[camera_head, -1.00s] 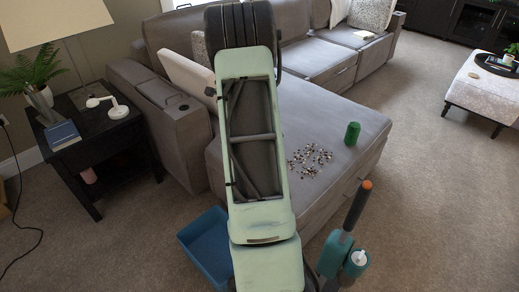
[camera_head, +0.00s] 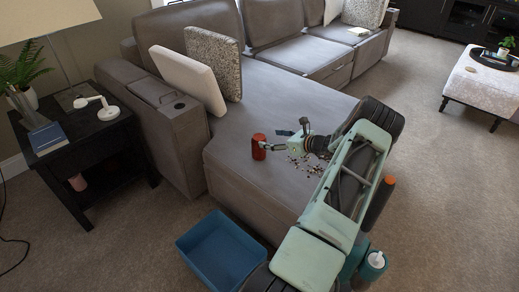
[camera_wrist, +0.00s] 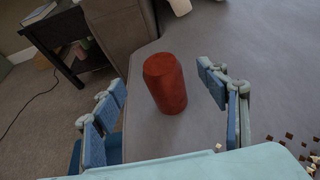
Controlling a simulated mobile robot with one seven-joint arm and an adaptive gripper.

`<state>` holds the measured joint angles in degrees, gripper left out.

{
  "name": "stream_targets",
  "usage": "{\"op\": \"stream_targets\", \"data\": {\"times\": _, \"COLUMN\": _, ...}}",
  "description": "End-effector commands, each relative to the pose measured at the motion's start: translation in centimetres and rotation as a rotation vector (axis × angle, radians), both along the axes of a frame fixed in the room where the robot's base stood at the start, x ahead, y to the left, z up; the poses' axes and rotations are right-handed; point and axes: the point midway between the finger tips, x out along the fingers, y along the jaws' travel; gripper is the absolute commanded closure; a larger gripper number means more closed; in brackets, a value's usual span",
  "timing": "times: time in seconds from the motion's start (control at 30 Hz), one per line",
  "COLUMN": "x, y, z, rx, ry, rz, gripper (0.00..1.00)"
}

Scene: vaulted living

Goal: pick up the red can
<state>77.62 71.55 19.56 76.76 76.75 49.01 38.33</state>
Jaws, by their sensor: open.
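The red can (camera_head: 259,147) stands upright on the grey sofa's chaise seat, near its front left edge. In the wrist view the red can (camera_wrist: 165,83) is between my two blue-padded fingers, with a visible gap on each side. My gripper (camera_head: 276,139) is open and just right of the can in the head view. It holds nothing. The wrist view shows my gripper (camera_wrist: 162,82) with fingers spread left and right of the can; I cannot tell how far the fingertips reach around it.
Small scattered pieces (camera_head: 302,168) lie on the seat beside my arm. A blue bin (camera_head: 222,250) sits on the floor in front of the sofa. A black side table (camera_head: 85,150) stands left. Cushions (camera_head: 188,80) lean at the sofa's back.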

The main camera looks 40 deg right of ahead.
Motion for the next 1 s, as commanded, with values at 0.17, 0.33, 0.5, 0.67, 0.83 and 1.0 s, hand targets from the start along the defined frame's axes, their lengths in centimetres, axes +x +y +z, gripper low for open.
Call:
{"op": "stream_targets", "data": {"times": 0.17, "x": 2.5, "y": 0.3, "z": -1.4, "rx": -0.003, "ry": 0.002, "rz": 0.002, "gripper": 0.33}}
{"op": "stream_targets", "data": {"times": 0.33, "x": 3.9, "y": 0.5, "z": -2.7, "rx": -0.002, "ry": 0.004, "rz": 0.002, "gripper": 0.33}}
{"op": "stream_targets", "data": {"times": 0.5, "x": 6.0, "y": 0.8, "z": -4.1, "rx": -0.004, "ry": 0.003, "rz": 0.002, "gripper": 0.33}}
{"op": "stream_targets", "data": {"times": 0.67, "x": 7.1, "y": 0.8, "z": -4.4, "rx": -0.004, "ry": 0.004, "rz": -0.001, "gripper": 0.33}}
{"op": "stream_targets", "data": {"times": 0.83, "x": 7.1, "y": 0.8, "z": -4.3, "rx": -0.003, "ry": 0.004, "rz": -0.001, "gripper": 0.33}}
{"op": "stream_targets", "data": {"times": 1.0, "x": 7.1, "y": 0.8, "z": -4.3, "rx": -0.004, "ry": 0.004, "rz": -0.001, "gripper": 0.47}}
